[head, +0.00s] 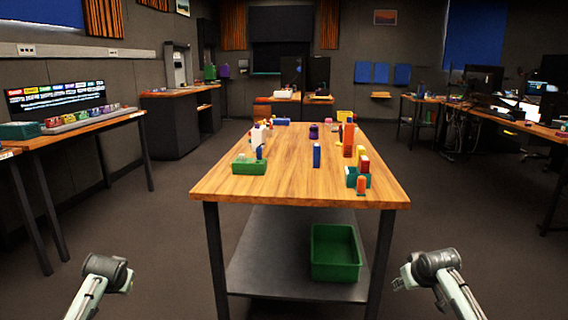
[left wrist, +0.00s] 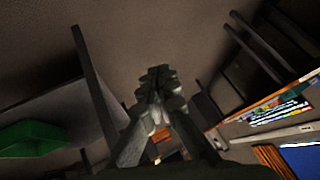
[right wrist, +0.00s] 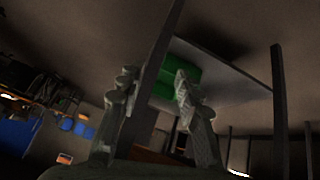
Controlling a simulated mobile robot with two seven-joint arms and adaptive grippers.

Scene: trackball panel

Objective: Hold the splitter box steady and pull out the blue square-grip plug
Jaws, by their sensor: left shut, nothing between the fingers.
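On the wooden table in the head view, a low green box (head: 249,167) sits near the front left. A small blue upright piece (head: 260,152) stands at its right end; I cannot tell whether this is the splitter box with the square-grip plug. Another blue upright block (head: 317,155) stands alone near the table's middle. My left gripper (left wrist: 160,78) is shut and empty in the left wrist view. My right gripper (right wrist: 153,84) has its fingers apart, with nothing between them. Both arms are low in front of the table, well away from the objects.
The wooden table (head: 285,185) also carries a teal holder (head: 351,180) with coloured blocks, an orange tower (head: 348,140) and a purple piece (head: 314,131). A green bin (head: 335,253) is on the lower shelf. Floor is clear beside the table; dark table legs show in both wrist views.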

